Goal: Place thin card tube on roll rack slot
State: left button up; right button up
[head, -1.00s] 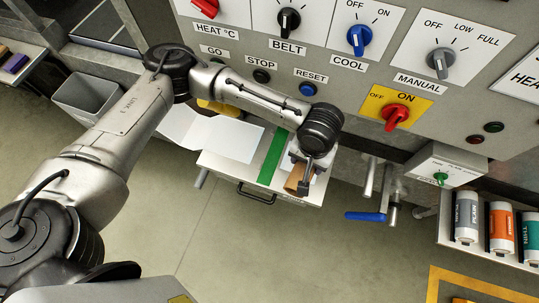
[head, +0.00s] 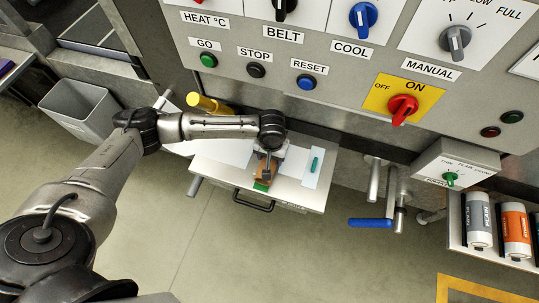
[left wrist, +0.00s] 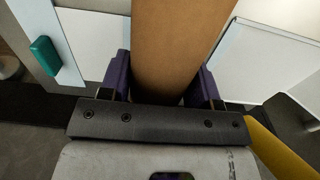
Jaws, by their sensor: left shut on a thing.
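My left gripper (head: 267,166) is above the light pull-out board below the control panel. It is shut on the thin brown card tube (head: 264,173). In the left wrist view the tube (left wrist: 178,40) runs up from between the two purple fingers, and its far end is out of frame. The roll rack (head: 505,262) is at the right edge, well apart from the gripper, and holds a grey-white PLAIN roll (head: 479,220) and an orange roll (head: 516,230). Its right part is cut off, and I see no free slot. My right gripper is not in view.
The board (head: 225,177) carries a teal piece (head: 315,164) on a pale strip. A blue-handled crank (head: 370,222) and a grey box with a green knob (head: 455,163) lie between board and rack. A yellow cylinder (head: 208,104) stands behind my arm. A grey bin (head: 80,105) is at left.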

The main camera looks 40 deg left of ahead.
pick_arm(q)
jog(key=shift+f+b, duration=0.35)
jog(key=shift+f, duration=1.5)
jog(key=shift+f, duration=0.15)
jog(key=o, duration=0.9)
jog(key=shift+o, duration=0.6)
jog(key=shift+r+p, duration=0.55)
jog(key=shift+r, duration=1.6)
